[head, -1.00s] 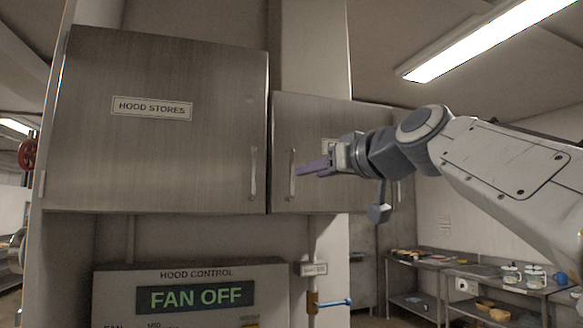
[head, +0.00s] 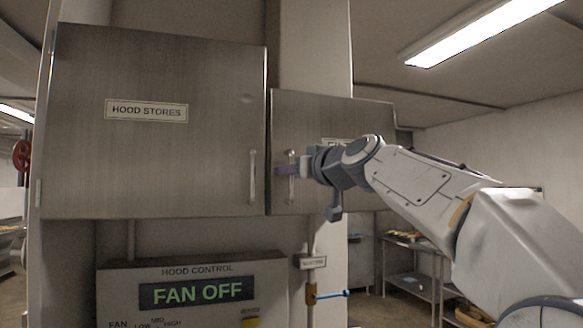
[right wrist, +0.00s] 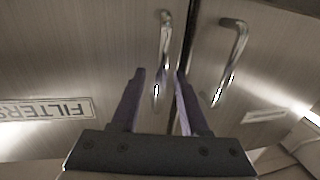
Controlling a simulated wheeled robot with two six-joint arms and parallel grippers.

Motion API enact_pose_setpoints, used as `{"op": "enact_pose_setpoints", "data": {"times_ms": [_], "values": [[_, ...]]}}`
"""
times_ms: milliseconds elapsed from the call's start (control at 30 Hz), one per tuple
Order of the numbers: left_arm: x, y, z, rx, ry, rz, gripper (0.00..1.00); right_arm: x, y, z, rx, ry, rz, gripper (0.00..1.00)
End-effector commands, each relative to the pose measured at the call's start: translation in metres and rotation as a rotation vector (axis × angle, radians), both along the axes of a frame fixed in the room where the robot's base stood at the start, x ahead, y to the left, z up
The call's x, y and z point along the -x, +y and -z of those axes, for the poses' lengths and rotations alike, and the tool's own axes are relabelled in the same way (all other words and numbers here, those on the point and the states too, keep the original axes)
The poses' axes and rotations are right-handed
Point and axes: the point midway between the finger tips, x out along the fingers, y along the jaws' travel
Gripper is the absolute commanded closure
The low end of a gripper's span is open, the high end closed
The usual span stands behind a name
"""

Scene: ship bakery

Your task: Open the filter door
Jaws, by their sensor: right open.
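The filter door (head: 335,185) is a brushed-steel cupboard door, shut, right of the larger "HOOD STORES" door. Its label, partly hidden by my arm in the head view, reads "FILTERS" upside down in the right wrist view (right wrist: 45,109). Its upright bar handle (head: 291,188) is near its left edge. My right gripper (head: 284,170) is at this handle. In the right wrist view my gripper (right wrist: 160,74) is open, and the filter door handle (right wrist: 165,45) appears between its two purple fingers, not gripped. Whether the fingertips reach around the bar is unclear. My left gripper is out of view.
The "HOOD STORES" door (head: 150,160) is shut; its handle (head: 253,178) is close to the left of my gripper. Below are the hood control panel (head: 190,270) reading "FAN OFF" and a blue-levered valve (head: 330,294). Steel shelving (head: 410,245) stands at the back right.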

Motion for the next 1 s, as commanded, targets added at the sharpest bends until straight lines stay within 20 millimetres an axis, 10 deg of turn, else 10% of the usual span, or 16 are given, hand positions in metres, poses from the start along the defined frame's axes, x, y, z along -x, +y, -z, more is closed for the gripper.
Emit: {"op": "enact_pose_setpoints", "data": {"times_ms": [100, 233, 1000], "values": [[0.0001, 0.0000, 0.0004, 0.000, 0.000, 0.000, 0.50, 0.0002, -0.0001, 0.0002, 0.000, 0.000, 0.000, 0.55], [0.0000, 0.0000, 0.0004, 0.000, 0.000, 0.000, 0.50, 0.0003, -0.0002, 0.0002, 0.000, 0.000, 0.000, 1.00], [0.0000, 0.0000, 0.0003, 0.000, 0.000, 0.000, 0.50, 0.0006, -0.0004, -0.0001, 0.000, 0.000, 0.000, 1.00]]}}
